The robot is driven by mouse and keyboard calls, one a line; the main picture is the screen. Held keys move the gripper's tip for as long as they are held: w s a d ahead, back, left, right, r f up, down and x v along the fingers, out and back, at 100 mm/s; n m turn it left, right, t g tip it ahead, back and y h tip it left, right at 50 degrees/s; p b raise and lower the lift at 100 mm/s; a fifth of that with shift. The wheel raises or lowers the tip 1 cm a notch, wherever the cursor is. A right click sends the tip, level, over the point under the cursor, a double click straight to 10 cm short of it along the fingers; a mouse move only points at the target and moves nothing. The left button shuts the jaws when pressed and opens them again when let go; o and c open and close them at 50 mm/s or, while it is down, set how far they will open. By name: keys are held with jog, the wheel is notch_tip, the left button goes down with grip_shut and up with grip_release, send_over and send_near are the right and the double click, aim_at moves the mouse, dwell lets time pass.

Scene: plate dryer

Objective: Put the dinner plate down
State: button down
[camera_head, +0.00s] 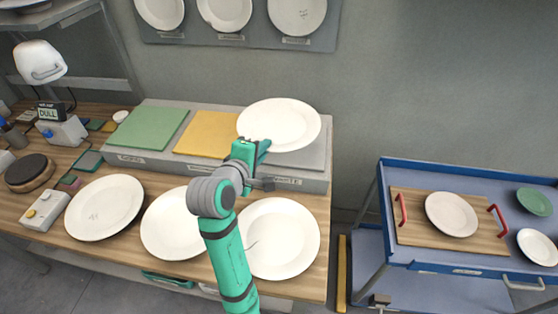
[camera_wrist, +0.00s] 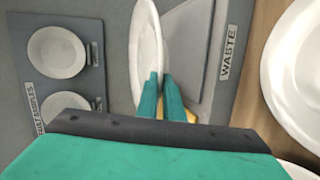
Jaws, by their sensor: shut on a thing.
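A white dinner plate (camera_head: 279,124) is held at its near rim by my gripper (camera_head: 262,150), over the right end of the raised shelf. In the wrist view the plate (camera_wrist: 147,45) shows nearly edge-on between the green fingertips (camera_wrist: 161,90), which are shut on it. Under it is a grey pad (camera_head: 313,158), partly hidden, with the label WASTE (camera_wrist: 228,52) on the shelf front. I cannot tell whether the plate touches the pad. A yellow pad (camera_head: 205,134) and a green pad (camera_head: 146,128) lie to its left, both without plates.
Three white plates lie on the wooden bench: left (camera_head: 103,207), middle (camera_head: 168,228) and right (camera_head: 279,239); the right one has a dark line. Sample plates (camera_head: 297,14) hang on the wall board. A blue cart (camera_head: 460,262) with a tray and dishes stands right, across a gap.

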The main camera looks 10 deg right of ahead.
jog(key=d+f, duration=0.1)
jog(key=w+d+f, duration=0.1)
jog(key=d+f, duration=0.1)
jog(key=w+d+f, duration=0.1)
jog(key=f, duration=0.1)
jog(key=shift+w+d+f, duration=0.15)
jog(key=shift+w+f, duration=0.05)
jog(key=shift+f, duration=0.05)
notch_tip(320, 180, down, 3)
jog(key=shift+w+d+f, duration=0.1)
jog(key=shift+f, duration=0.1)
jog(key=c, duration=2.2)
grip_release()
jog(key=shift+f, duration=0.1)
jog(key=v, duration=1.2)
